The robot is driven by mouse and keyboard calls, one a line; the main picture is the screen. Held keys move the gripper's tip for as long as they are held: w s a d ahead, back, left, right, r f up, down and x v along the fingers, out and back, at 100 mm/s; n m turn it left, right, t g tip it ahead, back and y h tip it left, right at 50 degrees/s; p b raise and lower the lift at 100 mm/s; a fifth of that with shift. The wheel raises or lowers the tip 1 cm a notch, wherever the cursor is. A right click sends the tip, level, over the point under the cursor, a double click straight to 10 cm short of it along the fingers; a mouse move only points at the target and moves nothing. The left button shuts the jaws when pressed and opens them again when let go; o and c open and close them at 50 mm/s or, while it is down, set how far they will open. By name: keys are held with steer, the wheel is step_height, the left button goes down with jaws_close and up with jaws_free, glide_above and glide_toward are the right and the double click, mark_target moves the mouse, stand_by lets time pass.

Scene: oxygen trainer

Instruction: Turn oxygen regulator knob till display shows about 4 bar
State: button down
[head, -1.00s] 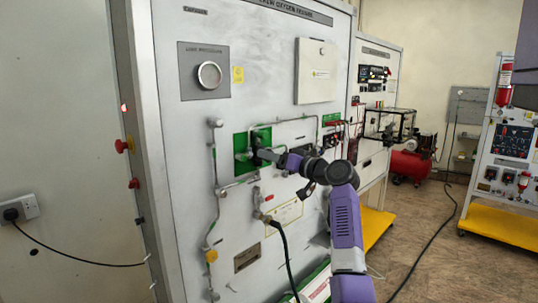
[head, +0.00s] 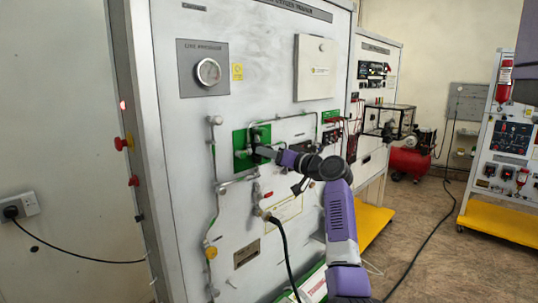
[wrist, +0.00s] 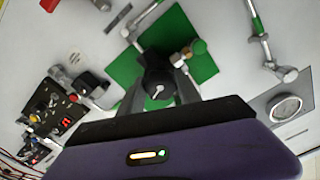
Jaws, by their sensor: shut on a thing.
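The oxygen regulator knob (wrist: 157,84) is black with a white pointer mark. In the wrist view it sits in front of a green plate (wrist: 176,28), between the two fingers of my gripper (wrist: 158,92), which is shut on it. In the head view my gripper (head: 262,153) reaches the green plate (head: 240,140) from the right and largely hides the knob. The round line pressure gauge (head: 208,72) is at the upper left of the panel; its reading is too small to tell. It also shows in the wrist view (wrist: 285,108), unreadable there.
Metal pipes (head: 214,170) run along the panel beside the green plate. A black hose (head: 284,245) hangs below my gripper. A red-digit display (wrist: 66,122) and switches are at the left in the wrist view.

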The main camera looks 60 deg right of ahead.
steer(key=shift+m, duration=0.4)
steer(key=m+p, duration=0.2)
steer(key=m, duration=0.1)
steer(key=shift+r+m, duration=0.1)
steer(key=shift+m, duration=0.3)
steer(key=m+p, duration=0.3)
steer(key=m, duration=0.1)
steer(key=shift+r+m, duration=0.1)
steer(key=shift+m, duration=0.2)
steer(key=m+p, duration=0.1)
steer(key=m, duration=0.2)
steer(key=shift+m, duration=0.3)
steer(key=shift+m+p, duration=0.3)
steer(key=shift+m, duration=1.6)
steer(key=shift+s+f, duration=0.1)
steer(key=shift+f, duration=0.1)
steer(key=c, duration=0.8)
jaws_free()
steer(key=shift+c, duration=0.2)
